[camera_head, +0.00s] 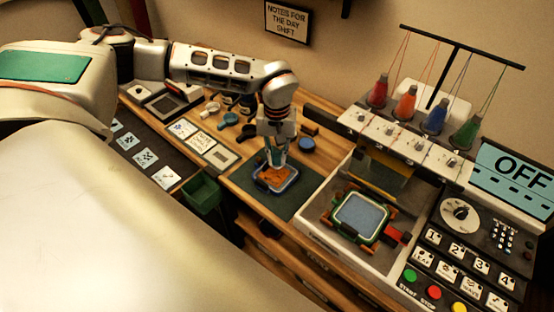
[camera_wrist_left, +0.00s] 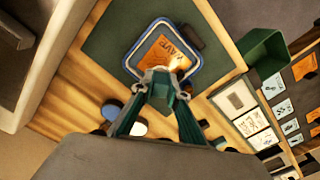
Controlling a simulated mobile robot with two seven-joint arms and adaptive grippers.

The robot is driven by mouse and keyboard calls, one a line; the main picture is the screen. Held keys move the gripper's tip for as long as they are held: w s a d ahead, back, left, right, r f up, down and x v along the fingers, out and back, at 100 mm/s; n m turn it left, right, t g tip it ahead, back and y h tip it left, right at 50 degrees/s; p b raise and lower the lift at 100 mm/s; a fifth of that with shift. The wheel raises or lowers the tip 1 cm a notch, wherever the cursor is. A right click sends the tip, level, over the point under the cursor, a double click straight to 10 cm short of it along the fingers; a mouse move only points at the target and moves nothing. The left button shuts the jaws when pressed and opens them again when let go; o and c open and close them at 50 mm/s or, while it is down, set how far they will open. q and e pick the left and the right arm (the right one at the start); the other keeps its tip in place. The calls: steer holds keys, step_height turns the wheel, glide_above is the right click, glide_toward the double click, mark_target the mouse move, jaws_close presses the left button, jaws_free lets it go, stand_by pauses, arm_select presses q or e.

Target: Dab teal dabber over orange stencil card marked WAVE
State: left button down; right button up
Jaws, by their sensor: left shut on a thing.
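The orange stencil card (camera_head: 268,180) lies inside a blue-rimmed rounded frame (camera_head: 291,182) on a dark green mat. In the left wrist view the card (camera_wrist_left: 158,58) reads WAVE. My left gripper (camera_head: 277,158) points down over the back part of the card. It is shut on the teal dabber (camera_wrist_left: 162,91), which is mostly hidden between the fingers. Its lower end is close above or on the card; I cannot tell whether they touch. My right gripper is not in view.
The dark green mat (camera_head: 287,204) has bare room around the frame. A blue round piece (camera_head: 307,144) is behind it. A green bin (camera_head: 203,193) is left of the mat. The embroidery machine (camera_head: 320,222), its screen reading OFF, stands right. Small cups and cards lie behind left.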

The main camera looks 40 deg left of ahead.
arm_select(q)
steer(key=shift+r, duration=2)
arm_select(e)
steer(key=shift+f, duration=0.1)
arm_select(q)
steer(key=shift+s+a+f+b, duration=0.1)
steer(key=shift+s+f+b, duration=0.05)
steer(key=shift+f, duration=0.35)
steer(key=shift+s+f+b, duration=0.1)
steer(key=shift+f+b, duration=0.05)
steer(key=shift+f, duration=0.35)
steer(key=shift+s+a+f+b, duration=0.1)
steer(key=shift+s+f+b, duration=0.1)
steer(key=shift+f, duration=0.45)
steer(key=shift+s+a+f+b, duration=0.1)
steer(key=shift+f+b, duration=0.1)
steer(key=shift+f, duration=0.4)
steer(key=shift+s+f, duration=0.15)
steer(key=shift+f, duration=0.45)
steer(key=shift+s+f, duration=0.1)
steer(key=shift+f, duration=0.05)
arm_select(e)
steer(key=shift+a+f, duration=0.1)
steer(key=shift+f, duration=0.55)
arm_select(q)
steer(key=shift+s+f, duration=0.15)
steer(key=shift+f, duration=0.1)
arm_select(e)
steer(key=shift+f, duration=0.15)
